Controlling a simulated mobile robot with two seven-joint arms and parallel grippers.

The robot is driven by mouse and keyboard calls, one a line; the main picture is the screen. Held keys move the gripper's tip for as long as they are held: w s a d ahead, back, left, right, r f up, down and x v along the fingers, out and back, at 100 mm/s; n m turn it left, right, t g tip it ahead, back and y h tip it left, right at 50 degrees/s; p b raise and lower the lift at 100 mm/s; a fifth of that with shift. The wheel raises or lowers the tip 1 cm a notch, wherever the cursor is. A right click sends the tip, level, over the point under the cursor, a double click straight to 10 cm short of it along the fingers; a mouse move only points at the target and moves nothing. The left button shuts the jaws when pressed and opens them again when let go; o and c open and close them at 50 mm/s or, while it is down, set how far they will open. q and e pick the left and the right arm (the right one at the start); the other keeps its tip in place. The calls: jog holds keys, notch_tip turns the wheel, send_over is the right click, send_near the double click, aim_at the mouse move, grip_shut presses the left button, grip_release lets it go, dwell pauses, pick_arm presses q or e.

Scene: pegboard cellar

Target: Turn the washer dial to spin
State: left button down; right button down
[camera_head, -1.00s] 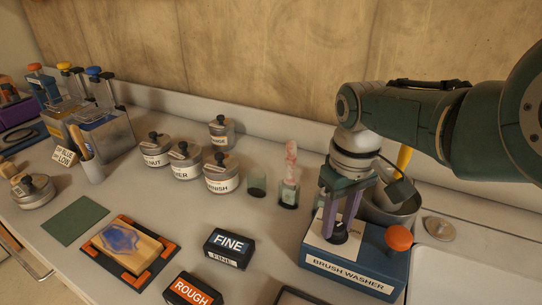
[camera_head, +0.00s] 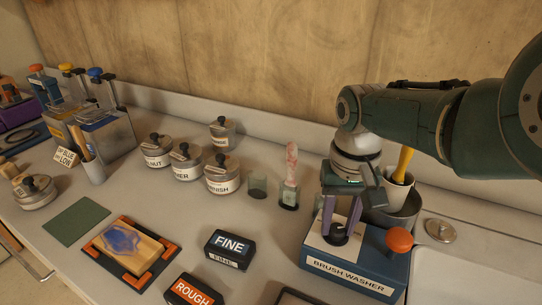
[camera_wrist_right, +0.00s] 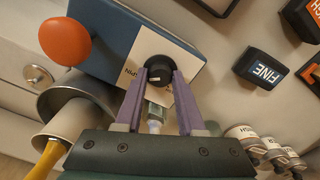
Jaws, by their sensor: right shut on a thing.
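The brush washer (camera_head: 352,268) is a blue box with a white panel on top, at the right of the bench in the head view. Its black dial (camera_head: 338,236) stands on the white panel. My right gripper (camera_head: 342,226) points down over it, with its purple fingers shut on the dial. In the right wrist view the black dial (camera_wrist_right: 160,78) sits between the two fingertips (camera_wrist_right: 159,84). My left gripper is not in view.
An orange knob (camera_head: 399,239) rises from the washer's right side. A metal pot (camera_head: 400,217) with a white cup and yellow handle stands behind it. A glass jar with a pinkish brush (camera_head: 290,180) is to the left. FINE (camera_head: 229,250) and ROUGH blocks lie left of the washer.

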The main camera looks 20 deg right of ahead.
aim_at(337, 228)
jog(key=c, duration=0.5)
grip_release()
notch_tip(337, 228, up, 10)
jog(key=p, duration=0.6)
jog(key=shift+s+f, duration=0.1)
